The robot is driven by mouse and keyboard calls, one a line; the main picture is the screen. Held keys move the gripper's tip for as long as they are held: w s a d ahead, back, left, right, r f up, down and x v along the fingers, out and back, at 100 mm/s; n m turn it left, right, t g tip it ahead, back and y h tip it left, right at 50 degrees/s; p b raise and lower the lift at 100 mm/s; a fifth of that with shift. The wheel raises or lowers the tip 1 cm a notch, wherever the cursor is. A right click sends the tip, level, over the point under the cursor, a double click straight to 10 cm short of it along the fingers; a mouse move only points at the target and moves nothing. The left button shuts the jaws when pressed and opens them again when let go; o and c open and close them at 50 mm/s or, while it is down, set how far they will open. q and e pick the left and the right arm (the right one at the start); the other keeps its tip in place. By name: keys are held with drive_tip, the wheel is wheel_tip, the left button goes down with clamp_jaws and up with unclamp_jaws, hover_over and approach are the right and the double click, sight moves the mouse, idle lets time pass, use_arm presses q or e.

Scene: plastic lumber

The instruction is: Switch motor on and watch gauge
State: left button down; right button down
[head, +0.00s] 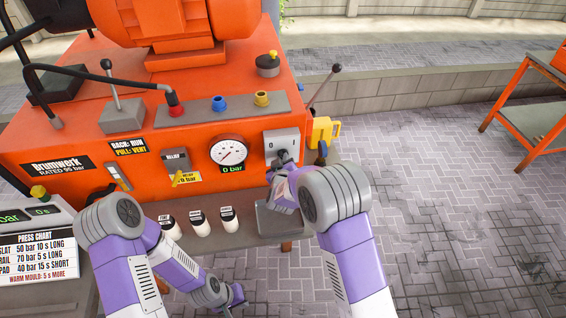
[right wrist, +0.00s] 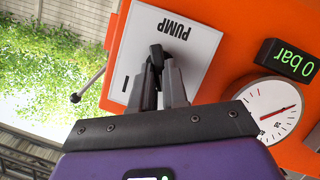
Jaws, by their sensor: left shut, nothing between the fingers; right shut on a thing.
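The motor switch is a grey plate (head: 283,138) marked 0 and I on the orange press front; in the right wrist view the plate (right wrist: 190,45) reads PUMP. My right gripper (head: 284,160) is at this plate, shut on its small black switch lever (right wrist: 157,52). The fingers partly cover the lever, and I cannot tell which way it is set. The round white gauge (head: 228,151) is left of the plate, with a display (head: 233,169) below reading 0 bar. The gauge (right wrist: 272,105) also shows in the right wrist view. My left gripper (head: 236,296) is low at the front, shut and empty.
A yellow part (head: 324,131) sticks out right of the switch. A press chart (head: 38,255) is at the lower left. An orange table (head: 535,95) stands far right; paving between is clear.

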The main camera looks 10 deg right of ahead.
drive_tip(key=shift+d+f+m+y+b, duration=0.15)
drive_tip(key=shift+m+y+b, duration=1.1)
drive_tip(key=shift+b, duration=2.25)
drive_tip(key=shift+d+r+m+y+b, duration=0.1)
drive_tip(key=shift+d+m+y+b, duration=0.45)
drive_tip(key=shift+m+b, duration=2.05)
drive_tip(key=shift+a+f+m+y+b, duration=0.1)
drive_tip(key=shift+m+y+b, duration=0.85)
drive_tip(key=shift+b, duration=3.45)
drive_tip(key=shift+n+y, duration=0.35)
drive_tip(key=shift+n, duration=0.05)
drive_tip(key=c, duration=1.1)
unclamp_jaws()
drive_tip(key=shift+c, duration=0.2)
drive_tip(key=v, duration=0.7)
drive_tip(key=shift+s, duration=0.25)
drive_tip(key=shift+d, duration=0.15)
